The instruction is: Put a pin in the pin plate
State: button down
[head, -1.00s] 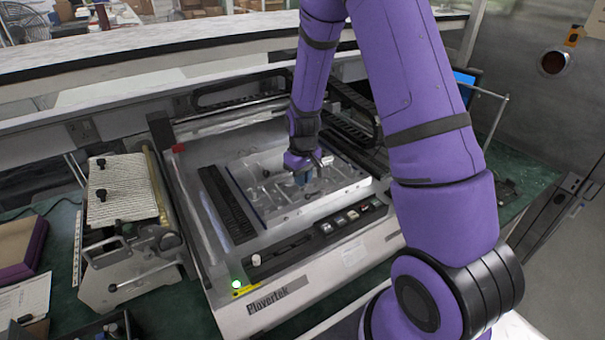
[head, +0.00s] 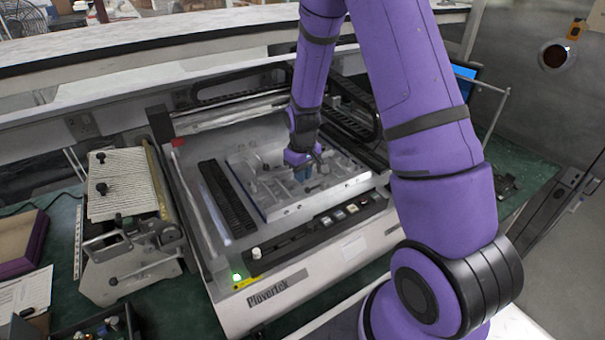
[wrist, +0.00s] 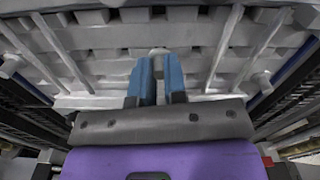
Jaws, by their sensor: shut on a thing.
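The pin plate (head: 335,198) is a pale metal plate with raised posts and slots, lying inside the white machine. My gripper (head: 303,174) is low over the middle of the plate. In the wrist view my gripper (wrist: 159,62) has two blue fingers close together, shut on a small light pin (wrist: 158,51) whose rounded end shows at the fingertips. Most of the pin is hidden by the fingers. I cannot tell whether it touches the plate.
The white machine (head: 270,300) has front buttons (head: 340,214) and a lit green lamp (head: 237,277). A black ribbed strip (head: 226,200) lies left of the plate. Dark rails (head: 352,110) run behind it. A metal device (head: 125,205) stands at the left on the green bench.

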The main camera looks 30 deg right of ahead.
dwell(0.4)
jog(key=c, duration=1.1)
grip_release()
jog(key=c, duration=0.3)
jog(key=shift+c, duration=0.2)
jog(key=shift+r, duration=3.45)
